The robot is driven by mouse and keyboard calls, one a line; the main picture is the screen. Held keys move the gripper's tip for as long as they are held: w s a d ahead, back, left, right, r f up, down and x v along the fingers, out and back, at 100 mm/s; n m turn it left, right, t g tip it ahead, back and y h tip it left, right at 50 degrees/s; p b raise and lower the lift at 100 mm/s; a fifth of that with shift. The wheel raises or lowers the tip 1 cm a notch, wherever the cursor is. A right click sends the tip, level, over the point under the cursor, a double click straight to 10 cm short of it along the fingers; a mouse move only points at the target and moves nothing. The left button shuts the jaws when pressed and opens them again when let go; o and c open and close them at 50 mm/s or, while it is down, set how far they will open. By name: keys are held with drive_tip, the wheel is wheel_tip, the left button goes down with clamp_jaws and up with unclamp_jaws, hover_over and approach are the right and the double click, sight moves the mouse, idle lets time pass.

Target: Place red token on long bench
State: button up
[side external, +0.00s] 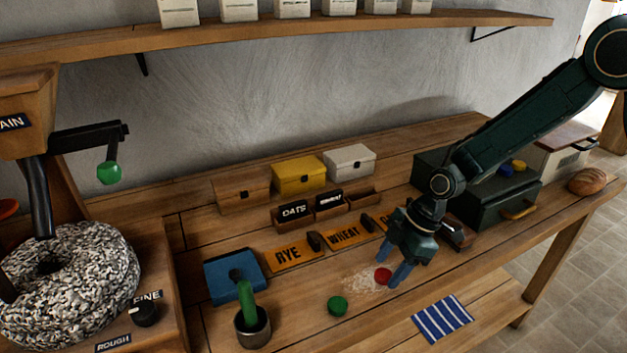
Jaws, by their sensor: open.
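The red token (383,275) is a small round disc. It appears to lie on the long bench (300,322), at the edge of a pale floury patch, though contact beneath it is hard to make out. My gripper (374,273) points down over it with its blue fingers apart.
A green token (338,305) and a striped cloth (441,318) lie nearby. RYE (290,256) and WHEAT (343,236) plaques stand behind. A dark green box (480,190) and bread (587,181) are right.

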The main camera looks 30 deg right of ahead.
drive_tip(key=v, duration=1.1)
drive_tip(key=shift+d+r, duration=0.15)
idle(0.3)
drive_tip(key=s+d+r+m+t+h, duration=0.2)
drive_tip(key=s+d+r+m, duration=0.2)
drive_tip(key=s+r+m, duration=0.5)
drive_tip(key=s+d+r+m+t+h, duration=0.1)
drive_tip(key=s+d+r+m, duration=0.1)
drive_tip(key=s, duration=0.5)
drive_tip(key=s+d+r+m+t+h, duration=0.1)
drive_tip(key=s+d+r+m, duration=0.1)
drive_tip(key=s, duration=0.5)
drive_tip(key=shift+s+d+r+m, duration=0.4)
drive_tip(key=shift+r+m, duration=0.35)
drive_tip(key=shift+m, duration=0.25)
